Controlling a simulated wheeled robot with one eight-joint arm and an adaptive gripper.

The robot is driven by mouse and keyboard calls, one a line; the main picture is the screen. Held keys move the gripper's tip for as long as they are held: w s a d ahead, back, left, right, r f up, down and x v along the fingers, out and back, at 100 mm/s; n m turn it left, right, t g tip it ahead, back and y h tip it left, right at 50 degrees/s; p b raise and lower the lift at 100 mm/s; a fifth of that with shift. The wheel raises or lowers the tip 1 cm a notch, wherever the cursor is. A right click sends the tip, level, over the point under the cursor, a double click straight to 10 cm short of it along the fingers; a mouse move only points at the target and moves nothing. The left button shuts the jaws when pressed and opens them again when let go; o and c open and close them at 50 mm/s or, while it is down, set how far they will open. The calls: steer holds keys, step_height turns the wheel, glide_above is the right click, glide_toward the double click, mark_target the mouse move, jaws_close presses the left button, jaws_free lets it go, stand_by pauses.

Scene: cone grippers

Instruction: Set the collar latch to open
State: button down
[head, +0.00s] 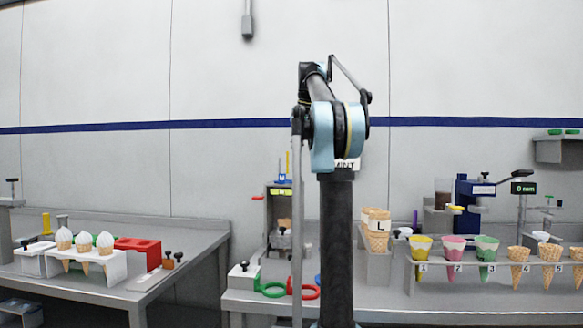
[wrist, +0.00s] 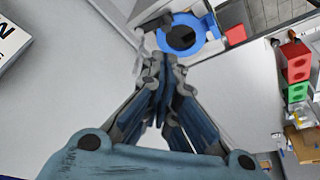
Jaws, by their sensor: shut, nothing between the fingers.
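In the wrist view, a blue ring (wrist: 210,24) with a dark round opening lies just beyond my fingertips, and a red tab (wrist: 236,34) sticks out at its right. These look like a collar and its latch, but I cannot tell for sure or read the latch's setting. My gripper (wrist: 160,62) is shut and empty, its tips close below the left part of the ring. I cannot tell whether they touch it. In the head view my arm stands in the middle and the gripper cannot be made out.
In the head view, a green ring (head: 270,290) and a red ring (head: 303,291) lie on the bench by my arm. A rack of cones (head: 500,268) stands right, and a white cone holder (head: 88,264) left. The wrist view shows red and green blocks (wrist: 296,64) at right.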

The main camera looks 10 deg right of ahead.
steer(key=x, duration=1)
steer(key=shift+w+a+r, duration=0.1)
steer(key=shift+a, duration=0.05)
steer(key=shift+a, duration=0.2)
steer(key=shift+n, duration=0.3)
